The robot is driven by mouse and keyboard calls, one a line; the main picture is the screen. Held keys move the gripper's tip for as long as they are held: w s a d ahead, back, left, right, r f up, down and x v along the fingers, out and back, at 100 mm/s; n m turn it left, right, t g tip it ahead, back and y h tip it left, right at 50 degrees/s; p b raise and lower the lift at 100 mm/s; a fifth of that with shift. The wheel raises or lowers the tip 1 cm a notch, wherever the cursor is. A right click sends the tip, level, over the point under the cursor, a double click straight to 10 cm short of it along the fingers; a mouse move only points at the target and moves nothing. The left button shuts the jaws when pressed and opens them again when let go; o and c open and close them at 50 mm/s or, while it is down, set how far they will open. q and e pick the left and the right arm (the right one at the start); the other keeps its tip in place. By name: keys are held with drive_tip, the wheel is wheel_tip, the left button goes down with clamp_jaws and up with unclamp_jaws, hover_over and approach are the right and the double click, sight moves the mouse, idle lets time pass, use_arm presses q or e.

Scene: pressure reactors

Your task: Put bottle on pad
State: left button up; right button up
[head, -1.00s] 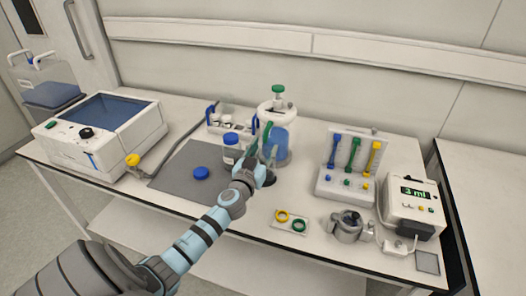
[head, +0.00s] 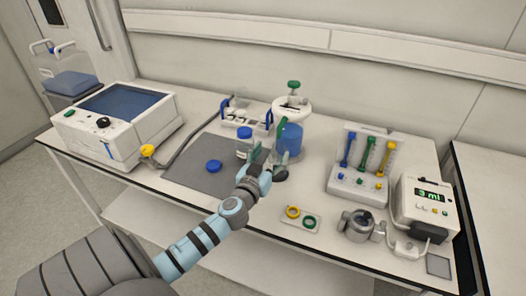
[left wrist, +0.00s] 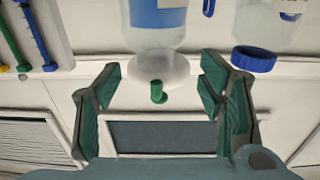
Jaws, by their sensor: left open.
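A clear bottle with a blue cap (head: 244,140) stands upright on the dark grey mat (head: 190,176). It also shows upside down at the upper right of the left wrist view (left wrist: 256,52). A larger vessel with a blue band (head: 291,137), white top and green knob stands behind my left gripper. My left gripper (head: 268,158) is open and empty, just right of the blue-capped bottle. In the left wrist view, the vessel's white top and green knob (left wrist: 158,92) appear between the open fingers. A small grey square pad (head: 438,265) lies at the front right. My right gripper is not in view.
A loose blue cap (head: 214,166) lies on the mat. A box machine (head: 115,125) stands at the left. A white rack (head: 357,185) with coloured tools, a ring holder (head: 300,219), a metal pot (head: 356,226) and a "3 ml" device (head: 425,205) stand at the right.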

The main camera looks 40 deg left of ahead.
use_arm(q)
drive_tip(key=v, duration=0.7)
drive_tip(key=shift+b, duration=0.4)
drive_tip(key=shift+s, duration=0.1)
